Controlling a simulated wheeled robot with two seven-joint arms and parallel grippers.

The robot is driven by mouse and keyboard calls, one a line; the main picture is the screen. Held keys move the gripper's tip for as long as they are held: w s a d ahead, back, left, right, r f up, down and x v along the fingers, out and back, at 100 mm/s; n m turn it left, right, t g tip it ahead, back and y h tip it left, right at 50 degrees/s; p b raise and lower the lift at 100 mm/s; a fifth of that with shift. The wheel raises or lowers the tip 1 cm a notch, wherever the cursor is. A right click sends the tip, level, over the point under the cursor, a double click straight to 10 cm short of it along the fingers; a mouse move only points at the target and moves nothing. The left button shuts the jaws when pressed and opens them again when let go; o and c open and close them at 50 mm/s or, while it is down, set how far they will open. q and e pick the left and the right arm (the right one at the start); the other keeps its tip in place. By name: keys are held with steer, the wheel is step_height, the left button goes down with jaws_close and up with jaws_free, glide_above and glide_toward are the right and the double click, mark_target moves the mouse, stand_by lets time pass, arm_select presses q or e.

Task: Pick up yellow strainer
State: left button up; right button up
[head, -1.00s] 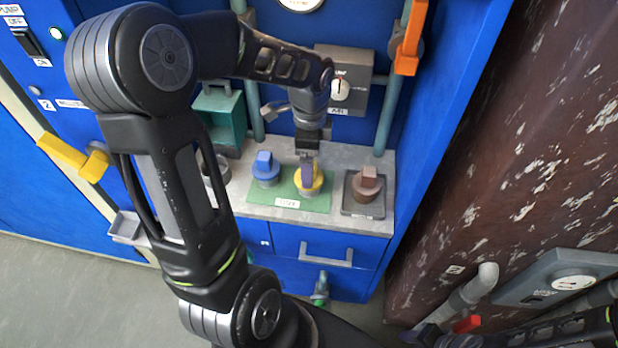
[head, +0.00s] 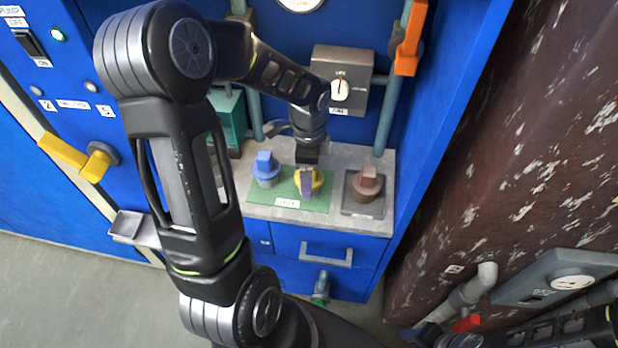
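The yellow strainer (head: 317,186) stands on a green mat (head: 259,202) on the grey counter, between a blue strainer (head: 266,171) and a brown one (head: 367,183). My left gripper (head: 306,182) points down at the yellow strainer, with a grey finger in front of its upper part. The finger and the strainer overlap in the view, so I cannot tell whether the gripper is open or shut on it. My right gripper (head: 425,333) is low at the right, partly cut off by the bottom edge; its fingers are unclear.
The brown strainer stands on a dark square plate (head: 361,209). A grey switch box (head: 342,70) and pipes are behind the counter. A teal box (head: 228,118) is at the back left. Drawers (head: 290,240) are below. A rusty brown wall (head: 490,170) bounds the right.

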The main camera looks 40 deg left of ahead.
arm_select(q)
steer(key=c, duration=1.4)
steer(key=shift+r, duration=0.15)
steer(key=shift+c, duration=0.2)
step_height(320, 180, up, 10)
steer(key=shift+f, duration=0.1)
